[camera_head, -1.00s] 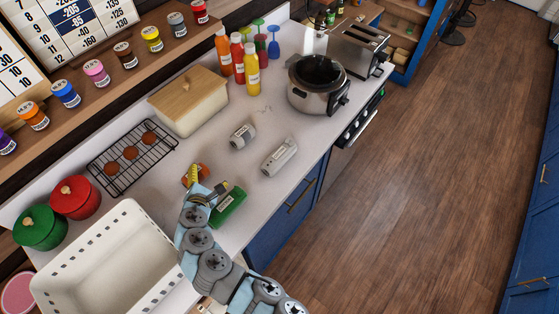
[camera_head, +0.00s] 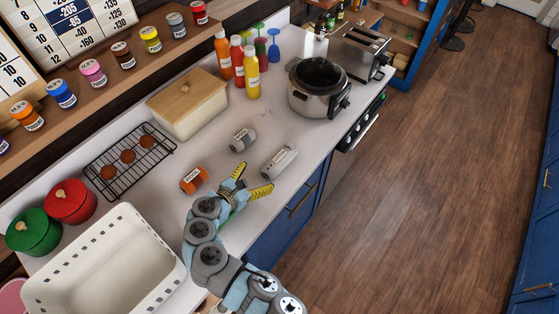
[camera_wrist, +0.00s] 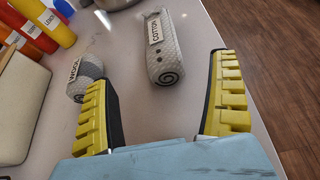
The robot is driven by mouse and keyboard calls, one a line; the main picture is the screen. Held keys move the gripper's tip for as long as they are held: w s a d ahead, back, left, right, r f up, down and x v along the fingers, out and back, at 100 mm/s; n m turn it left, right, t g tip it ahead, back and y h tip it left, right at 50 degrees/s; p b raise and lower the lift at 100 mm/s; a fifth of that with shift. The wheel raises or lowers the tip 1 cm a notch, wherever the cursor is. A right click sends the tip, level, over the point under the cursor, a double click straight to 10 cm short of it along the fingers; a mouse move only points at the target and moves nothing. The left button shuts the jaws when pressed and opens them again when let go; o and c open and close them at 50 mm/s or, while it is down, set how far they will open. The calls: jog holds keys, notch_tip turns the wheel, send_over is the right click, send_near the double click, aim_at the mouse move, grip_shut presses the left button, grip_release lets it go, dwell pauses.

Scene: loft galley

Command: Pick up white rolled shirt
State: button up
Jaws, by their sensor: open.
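The white rolled shirt (camera_head: 279,160) lies on the white counter near its front edge. In the wrist view it is a pale textured roll (camera_wrist: 165,60) with a COTTON label and a dark spiral end facing me. My gripper (camera_head: 253,180) is open and empty, its yellow fingers spread. It is close to the roll's near end, apart from it. In the wrist view the roll lies ahead of the gap between the fingers.
A grey WOOL roll (camera_head: 242,139) lies just left of the white one, near my left finger in the wrist view. An orange roll (camera_head: 193,180) lies further left. A slow cooker (camera_head: 318,92) and several bottles stand beyond. A white basin (camera_head: 105,278) is at lower left.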

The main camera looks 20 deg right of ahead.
aim_at(279, 160)
jog(key=shift+x, duration=4.1)
jog(key=shift+x, duration=2.55)
jog(key=shift+f, duration=0.1)
jog(key=c, duration=1.4)
